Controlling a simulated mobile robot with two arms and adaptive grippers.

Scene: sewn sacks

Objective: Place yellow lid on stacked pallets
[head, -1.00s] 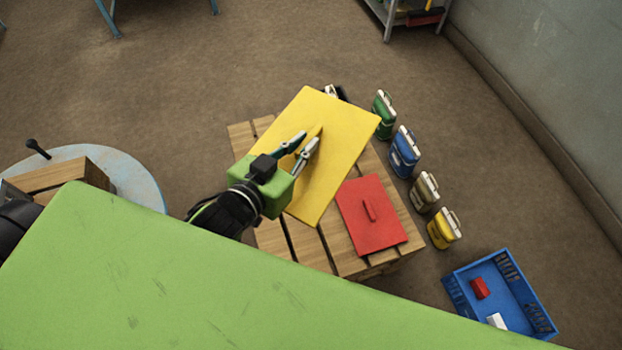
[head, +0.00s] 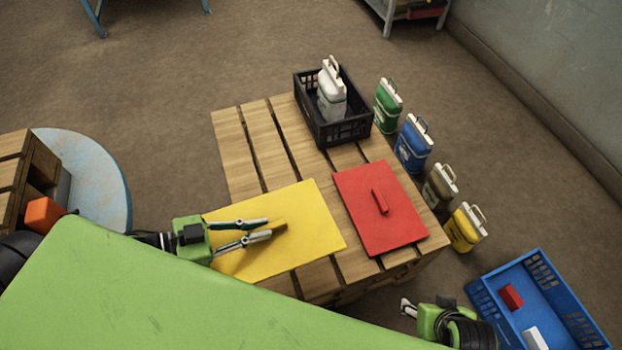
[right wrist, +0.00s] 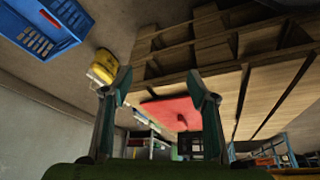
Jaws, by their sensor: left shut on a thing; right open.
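The yellow lid (head: 305,240) is a flat rectangular sheet with a raised handle. It is over the front left part of the stacked wooden pallets (head: 255,140); I cannot tell whether it touches the slats. My left gripper (head: 277,230) is shut on the lid's handle. A red lid (head: 400,225) with its own handle lies to the right on the pallets; it also shows in the right wrist view (right wrist: 173,112). My right gripper (head: 405,308) is low beside the pallets' front right corner. In the right wrist view its fingers (right wrist: 162,85) are apart and empty.
A black crate (head: 352,135) holding a white container (head: 331,92) stands at the pallets' back. Green (head: 387,108), blue (head: 412,150), brown (head: 439,190) and yellow (head: 465,230) containers line the right side. A blue crate (head: 478,292) is at the lower right. The pallets' back left slats are bare.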

